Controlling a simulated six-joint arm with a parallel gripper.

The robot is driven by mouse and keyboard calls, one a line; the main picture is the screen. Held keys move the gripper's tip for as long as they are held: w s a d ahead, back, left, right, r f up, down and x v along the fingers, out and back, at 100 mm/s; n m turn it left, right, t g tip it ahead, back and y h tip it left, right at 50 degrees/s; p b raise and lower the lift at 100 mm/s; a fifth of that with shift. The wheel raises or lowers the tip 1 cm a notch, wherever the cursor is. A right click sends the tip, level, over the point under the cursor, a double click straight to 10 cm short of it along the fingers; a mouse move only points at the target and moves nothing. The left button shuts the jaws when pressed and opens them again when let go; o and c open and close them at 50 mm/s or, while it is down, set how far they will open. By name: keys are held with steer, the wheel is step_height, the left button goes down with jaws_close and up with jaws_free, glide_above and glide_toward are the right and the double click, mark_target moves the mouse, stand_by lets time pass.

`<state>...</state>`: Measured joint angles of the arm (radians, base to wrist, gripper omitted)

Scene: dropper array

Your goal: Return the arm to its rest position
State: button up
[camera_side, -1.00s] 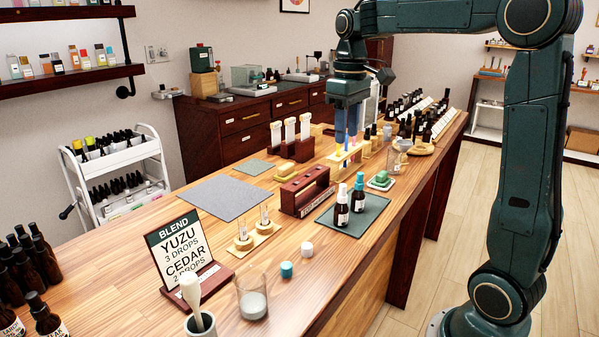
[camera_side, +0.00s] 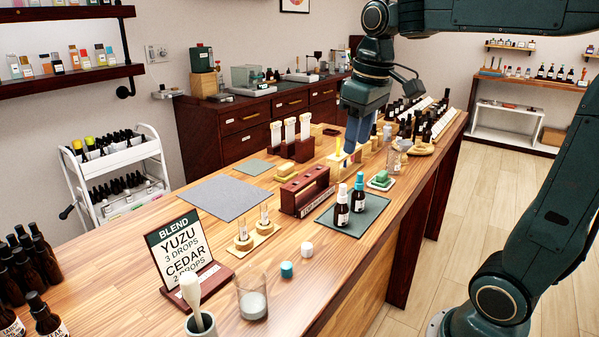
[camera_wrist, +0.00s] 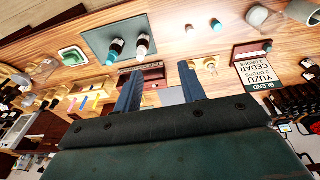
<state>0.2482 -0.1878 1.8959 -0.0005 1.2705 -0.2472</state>
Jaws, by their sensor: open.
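My gripper (camera_side: 357,145) is above the far half of the wooden bench (camera_side: 150,290). Its two blue fingers are apart with nothing between them. In the wrist view my gripper (camera_wrist: 160,82) shows both fingers spread, with the bench beyond. A light wooden dropper stand (camera_side: 345,163) with a yellow-topped piece is just below and left of the fingers. I cannot tell how close the fingertips are to it.
A dark red rack (camera_side: 304,190) is on the bench. Two brown bottles, one white-capped (camera_side: 342,207) and one teal-capped (camera_side: 358,193), stand on a dark green mat (camera_side: 370,217). A blend sign (camera_side: 187,255), a glass beaker (camera_side: 251,297) and a grey mat (camera_side: 222,198) are nearer.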

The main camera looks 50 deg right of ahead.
steer(key=s+a+f+t, duration=0.2)
steer(key=s+a+f, duration=0.1)
steer(key=s, duration=0.3)
steer(key=s+a+f+t, duration=0.1)
steer(key=s+a+f, duration=0.3)
steer(key=s, duration=0.1)
steer(key=shift+s+a+t, duration=0.25)
steer(key=shift+s+t, duration=0.15)
